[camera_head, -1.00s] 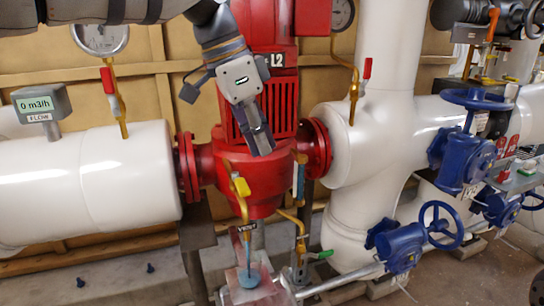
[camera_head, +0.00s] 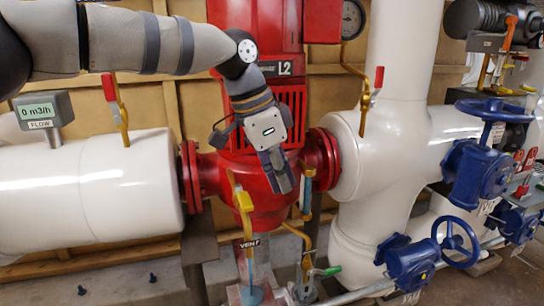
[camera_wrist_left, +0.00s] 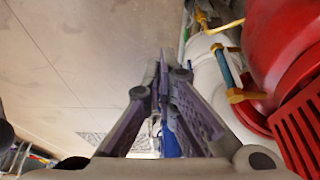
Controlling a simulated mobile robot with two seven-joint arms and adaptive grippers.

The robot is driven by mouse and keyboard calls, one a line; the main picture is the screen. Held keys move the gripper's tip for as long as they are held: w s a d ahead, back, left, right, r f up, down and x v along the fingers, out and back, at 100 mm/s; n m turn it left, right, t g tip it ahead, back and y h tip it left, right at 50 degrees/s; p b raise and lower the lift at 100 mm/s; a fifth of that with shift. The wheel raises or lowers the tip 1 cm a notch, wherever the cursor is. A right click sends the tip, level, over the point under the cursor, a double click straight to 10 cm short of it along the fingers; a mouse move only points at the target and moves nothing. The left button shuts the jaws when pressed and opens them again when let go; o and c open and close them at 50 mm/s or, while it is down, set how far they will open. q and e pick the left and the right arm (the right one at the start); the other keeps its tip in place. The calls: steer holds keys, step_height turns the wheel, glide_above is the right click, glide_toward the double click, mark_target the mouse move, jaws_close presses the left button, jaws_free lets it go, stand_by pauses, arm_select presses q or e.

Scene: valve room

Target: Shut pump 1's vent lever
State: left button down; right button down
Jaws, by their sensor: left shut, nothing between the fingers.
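The red pump (camera_head: 265,203) stands between white pipes. At its lower front is a thin brass pipe with a yellow lever (camera_head: 243,200), above a tag reading VENT (camera_head: 249,243); I take this as the vent lever. My left gripper (camera_head: 283,186) is shut and empty, fingers pointing down in front of the pump, to the right of the yellow lever and apart from it in the picture. In the left wrist view the closed fingers (camera_wrist_left: 163,72) point away beside the pump (camera_wrist_left: 290,70). The yellow lever cannot be made out there. My right gripper is not in view.
A blue-sleeved brass fitting (camera_head: 307,188) is close right of my gripper; it also shows in the wrist view (camera_wrist_left: 225,68). A green lever (camera_head: 325,271) sits low right. Blue handwheel valves (camera_head: 410,262) stand farther right. A flow meter (camera_head: 44,110) is left.

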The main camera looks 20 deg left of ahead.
mark_target(242, 196)
arm_select(q)
steer(key=s+a, duration=0.1)
steer(key=s+a+f+p, duration=0.1)
steer(key=a, duration=0.1)
steer(key=shift+f, duration=0.1)
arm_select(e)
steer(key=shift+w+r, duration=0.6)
arm_select(q)
steer(key=shift+w, duration=0.1)
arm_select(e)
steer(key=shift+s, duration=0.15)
